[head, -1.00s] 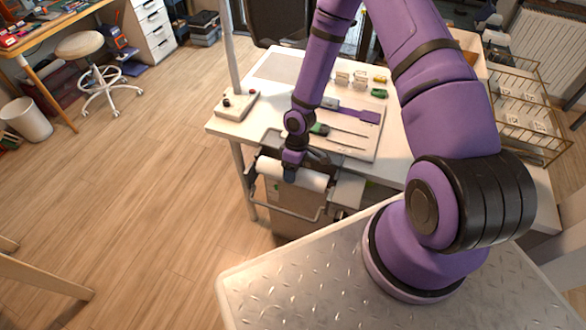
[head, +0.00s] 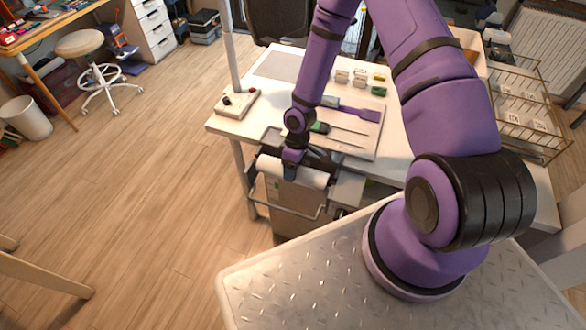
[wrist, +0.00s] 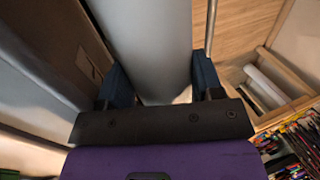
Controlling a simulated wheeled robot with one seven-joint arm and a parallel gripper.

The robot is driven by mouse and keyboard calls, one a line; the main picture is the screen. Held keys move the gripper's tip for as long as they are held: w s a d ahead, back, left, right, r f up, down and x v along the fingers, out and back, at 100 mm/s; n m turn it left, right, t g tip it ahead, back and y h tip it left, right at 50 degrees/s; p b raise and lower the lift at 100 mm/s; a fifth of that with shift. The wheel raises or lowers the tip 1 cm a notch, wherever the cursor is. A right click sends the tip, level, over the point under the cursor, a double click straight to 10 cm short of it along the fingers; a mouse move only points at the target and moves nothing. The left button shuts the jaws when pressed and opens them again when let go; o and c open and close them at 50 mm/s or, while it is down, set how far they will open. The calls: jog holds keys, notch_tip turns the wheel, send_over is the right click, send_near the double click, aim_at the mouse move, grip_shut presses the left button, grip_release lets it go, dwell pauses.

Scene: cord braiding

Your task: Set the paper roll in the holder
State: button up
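The white paper roll (head: 313,179) lies crosswise at the table's front edge, over the grey metal holder (head: 284,212) with its wire frame. My gripper (head: 290,173) reaches down onto the roll near its middle. In the wrist view, the roll (wrist: 152,45) runs between my gripper's (wrist: 160,85) two blue fingers. Both fingers lie close against its sides, and it looks held. The roll's ends stick out on both sides of my gripper. The seat beneath the roll is hidden, so I cannot tell whether it rests there.
The white table (head: 222,128) carries a lamp-post base (head: 236,103), a board with tools (head: 365,145) and several small blocks. A wire rack (head: 525,105) stands at the right. The wooden floor at left is open. A thin metal rod (wrist: 210,25) runs beside the roll in the wrist view.

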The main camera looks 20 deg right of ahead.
jog(key=shift+o, duration=1.1)
jog(key=shift+w+d, duration=0.15)
